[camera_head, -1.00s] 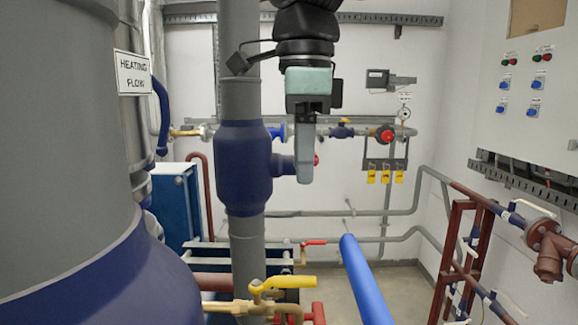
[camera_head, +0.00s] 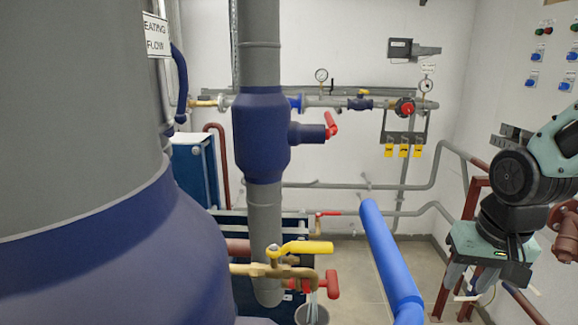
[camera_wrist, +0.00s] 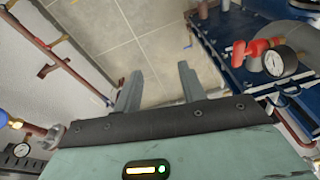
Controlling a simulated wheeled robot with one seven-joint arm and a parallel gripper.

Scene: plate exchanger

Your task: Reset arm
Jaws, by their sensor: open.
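My gripper (camera_head: 468,281) hangs at the right side of the head view, pointing down, in front of the dark red pipe frame (camera_head: 470,215). In the wrist view my gripper (camera_wrist: 158,90) shows two grey fingers spread apart with nothing between them. Tiled floor (camera_wrist: 100,45) lies beyond the fingertips. No object is held.
A blue pipe (camera_head: 385,255) stands left of my gripper. A yellow-handled valve (camera_head: 305,248) and a large grey and blue tank (camera_head: 90,240) are further left. In the wrist view, a gauge (camera_wrist: 280,62) and red valve handle (camera_wrist: 250,48) sit at the right.

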